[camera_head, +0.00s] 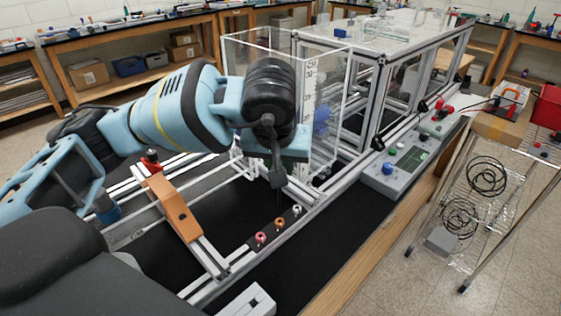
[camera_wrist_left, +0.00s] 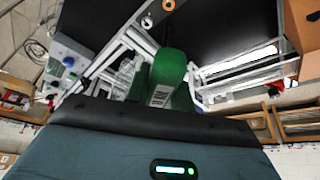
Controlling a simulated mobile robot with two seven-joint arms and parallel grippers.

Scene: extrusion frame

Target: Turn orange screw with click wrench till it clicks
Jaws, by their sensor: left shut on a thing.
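The orange screw (camera_head: 279,224) sits on the metal rail between a pink screw (camera_head: 261,238) and a white screw (camera_head: 297,210). In the left wrist view the orange screw (camera_wrist_left: 168,5) is at the top edge. My left gripper (camera_head: 276,142) is shut on the click wrench, whose green handle (camera_wrist_left: 168,72) juts out in the wrist view. In the head view the dark end of the wrench (camera_head: 277,178) hangs below the gripper, above and behind the screw row, apart from the orange screw. The arm hides part of the wrench. My right gripper is not in view.
A clear-walled box (camera_head: 330,105) stands close behind the left gripper. An orange block (camera_head: 172,205) lies across the rails to the left. A grey control box (camera_head: 395,168) with knobs stands at right. The black mat (camera_head: 335,222) right of the rail is clear.

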